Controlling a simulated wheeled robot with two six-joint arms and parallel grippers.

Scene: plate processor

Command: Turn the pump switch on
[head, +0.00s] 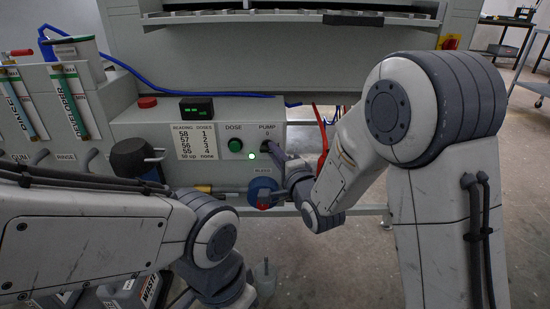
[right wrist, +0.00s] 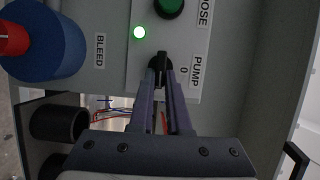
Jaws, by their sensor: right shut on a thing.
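The pump switch is a black knob (right wrist: 160,64) under the PUMP label on the grey control panel (head: 222,166). My right gripper (right wrist: 161,74) is shut on this knob, with one finger on each side; it also reaches the panel in the head view (head: 272,150). In the right wrist view the knob lies in line with the fingers, with the 0 mark off to its side. A small green lamp (right wrist: 139,32) beside the switch is lit; it also shows lit in the head view (head: 251,156). My left arm is at the lower left, its fingers not visible.
A green DOSE button (head: 235,145) sits left of the switch. A blue BLEED knob (right wrist: 42,40) with a red part is below. A lit display (head: 196,108) and a red button (head: 147,102) are on top. Tubes labelled MAX stand at left.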

